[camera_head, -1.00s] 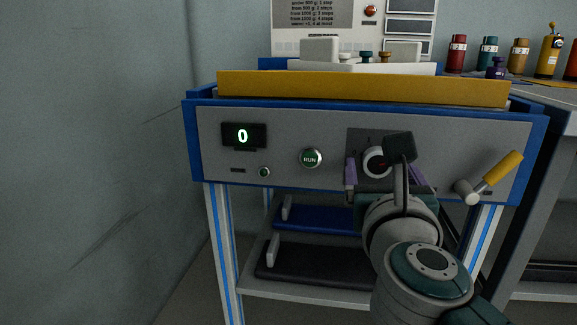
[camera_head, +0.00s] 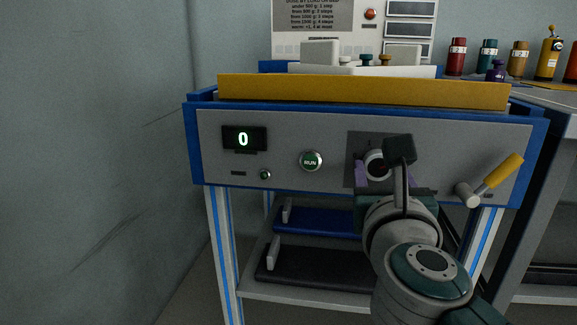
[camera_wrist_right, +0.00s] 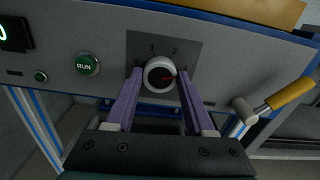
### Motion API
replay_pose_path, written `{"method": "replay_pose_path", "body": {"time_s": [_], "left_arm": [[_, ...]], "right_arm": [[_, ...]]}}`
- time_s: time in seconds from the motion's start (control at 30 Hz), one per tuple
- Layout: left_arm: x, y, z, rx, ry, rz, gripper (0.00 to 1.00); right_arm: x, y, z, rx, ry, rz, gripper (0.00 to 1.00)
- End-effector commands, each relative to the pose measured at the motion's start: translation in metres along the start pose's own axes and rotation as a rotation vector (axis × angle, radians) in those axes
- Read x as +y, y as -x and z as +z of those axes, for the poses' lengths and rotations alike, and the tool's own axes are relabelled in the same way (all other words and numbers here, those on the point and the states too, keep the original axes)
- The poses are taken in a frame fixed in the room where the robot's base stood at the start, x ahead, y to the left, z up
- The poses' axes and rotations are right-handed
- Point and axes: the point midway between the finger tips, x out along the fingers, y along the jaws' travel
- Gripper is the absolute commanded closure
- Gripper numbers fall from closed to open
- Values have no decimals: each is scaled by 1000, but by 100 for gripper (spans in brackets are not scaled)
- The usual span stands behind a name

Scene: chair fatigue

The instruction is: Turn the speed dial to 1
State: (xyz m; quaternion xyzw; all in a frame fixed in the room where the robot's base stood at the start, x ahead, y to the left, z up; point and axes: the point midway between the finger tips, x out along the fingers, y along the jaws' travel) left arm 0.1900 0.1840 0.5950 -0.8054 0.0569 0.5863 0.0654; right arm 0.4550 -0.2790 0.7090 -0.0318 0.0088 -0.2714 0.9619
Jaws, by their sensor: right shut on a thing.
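The speed dial (camera_head: 376,160) is a round white knob with a dark face on a dark square plate (camera_wrist_right: 193,48) on the grey front panel. In the right wrist view the dial (camera_wrist_right: 158,70) has a red pointer directed right, and the marks 1 and 2 show above it. My right gripper (camera_wrist_right: 159,76) has its purple fingers on either side of the dial, shut on it. My left gripper is out of view.
The panel also bears a display (camera_head: 244,138) reading 0, a green RUN button (camera_head: 311,161), a small green button (camera_head: 265,175) and a yellow-handled lever (camera_head: 501,171) to the right of my gripper. A yellow bar (camera_head: 360,91) runs above the panel.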

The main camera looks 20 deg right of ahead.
Motion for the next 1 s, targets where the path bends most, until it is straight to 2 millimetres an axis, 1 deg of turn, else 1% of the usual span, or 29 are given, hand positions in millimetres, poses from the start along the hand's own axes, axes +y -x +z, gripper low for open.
{"method": "replay_pose_path", "body": {"time_s": [0.27, 0.47, 0.67, 1.0], "left_arm": [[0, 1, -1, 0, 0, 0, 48], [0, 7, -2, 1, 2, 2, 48], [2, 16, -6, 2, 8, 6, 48], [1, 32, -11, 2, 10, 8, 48]], "right_arm": [[0, 0, 0, 0, 16, 0, 100], [0, 0, 1, 2, 93, 0, 100], [0, 0, 2, 3, 243, 0, 100], [0, 0, 2, 3, 566, 0, 100]]}}
